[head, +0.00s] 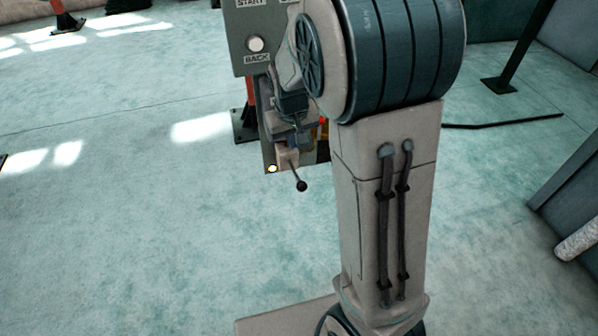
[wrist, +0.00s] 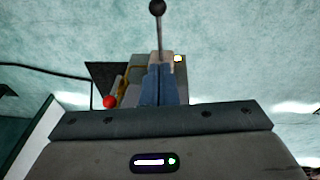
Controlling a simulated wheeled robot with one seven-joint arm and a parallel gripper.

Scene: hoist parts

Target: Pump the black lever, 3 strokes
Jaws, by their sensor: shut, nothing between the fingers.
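The black lever (head: 301,186) is a thin dark rod with a round black knob, sticking out from a light block low on a grey control box. In the head view it points down and right. In the wrist view the black lever (wrist: 158,28) rises to the top edge, beyond my fingers. My gripper (wrist: 160,68) is shut and empty, its blue-grey fingers together in front of the lever's base block. In the head view my gripper (head: 292,135) is just above the block, partly hidden by my arm. I cannot tell whether the fingers touch it.
A small lit lamp (head: 272,168) is beside the lever's block. A red ball knob (wrist: 110,102) on a yellowish part is left of my fingers. A panel (head: 246,30) with START and BACK labels and a white button (head: 255,44) stands above. The floor left is clear.

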